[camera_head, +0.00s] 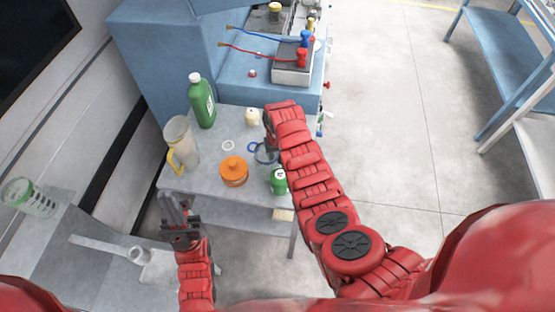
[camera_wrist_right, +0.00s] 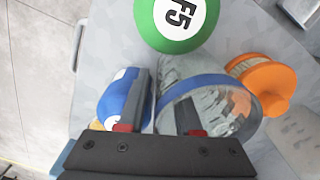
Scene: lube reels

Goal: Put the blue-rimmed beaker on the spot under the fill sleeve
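The blue-rimmed beaker (camera_wrist_right: 205,95) is clear glass. In the head view the beaker (camera_head: 266,157) stands on the grey table, partly hidden by my right arm. My right gripper (camera_wrist_right: 160,130) is at its rim. One finger appears inside the rim and the other outside, with the wall between them and a gap showing. My left gripper (camera_head: 176,208) is empty, near the table's front left corner. Its fingers look close together, but I cannot tell if they touch. A pale arm with a ring (camera_head: 138,255) at lower left may be the fill sleeve; the spot is not clear.
A green bottle (camera_head: 201,101) and a yellow-handled jug (camera_head: 180,142) stand further left. A green-rimmed clear container (camera_head: 30,197) is at far left.

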